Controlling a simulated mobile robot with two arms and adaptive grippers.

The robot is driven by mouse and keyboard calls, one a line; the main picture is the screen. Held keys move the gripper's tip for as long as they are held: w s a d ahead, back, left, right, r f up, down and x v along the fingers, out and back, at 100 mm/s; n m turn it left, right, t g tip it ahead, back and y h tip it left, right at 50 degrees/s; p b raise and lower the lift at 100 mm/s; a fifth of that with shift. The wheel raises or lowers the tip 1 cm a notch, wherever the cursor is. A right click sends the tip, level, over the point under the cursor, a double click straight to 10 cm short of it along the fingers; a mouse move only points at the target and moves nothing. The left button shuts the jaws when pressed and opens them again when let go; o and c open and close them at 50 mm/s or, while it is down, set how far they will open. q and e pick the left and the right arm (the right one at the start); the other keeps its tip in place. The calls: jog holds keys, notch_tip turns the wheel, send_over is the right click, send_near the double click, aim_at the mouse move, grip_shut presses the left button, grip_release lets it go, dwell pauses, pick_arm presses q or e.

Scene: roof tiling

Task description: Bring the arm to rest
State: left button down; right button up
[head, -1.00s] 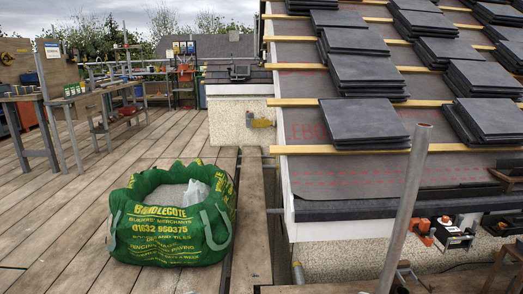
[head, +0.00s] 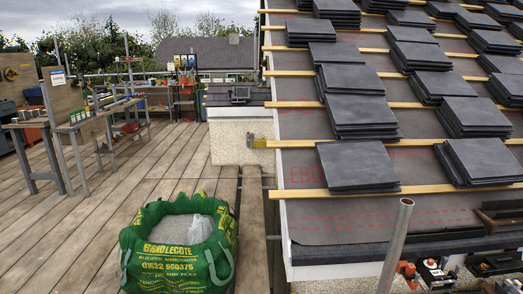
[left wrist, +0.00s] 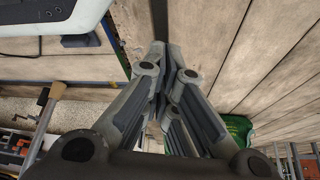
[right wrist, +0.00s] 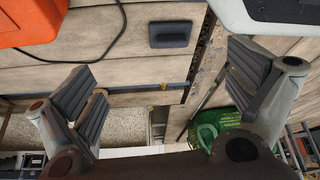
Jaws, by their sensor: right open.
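My right gripper (right wrist: 168,85) shows in the right wrist view with its two ribbed fingers wide apart and nothing between them. Wooden decking lies beyond it. My left gripper (left wrist: 160,75) shows in the left wrist view with its fingers drawn together. I see nothing held between them, and decking lies beyond it too. Neither gripper shows in the head view.
Stacks of dark tiles (head: 357,165) lie on the battened roof (head: 330,220). A green bag (head: 180,255) stands on the decking (head: 90,220) left of it. A metal pole (head: 395,245) rises at the front. Workbenches (head: 85,130) stand at the left.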

pick_arm(q)
jog(key=s+a+g+p, duration=0.3)
jog(key=s, duration=0.8)
jog(key=shift+s+r+g+y, duration=0.3)
jog(key=shift+y, duration=0.1)
pick_arm(e)
jog(key=s+d+g, duration=0.3)
jog(key=s, duration=0.8)
jog(key=shift+s+r+h, duration=0.3)
jog(key=shift+s+h, duration=0.05)
jog(key=shift+h, duration=0.05)
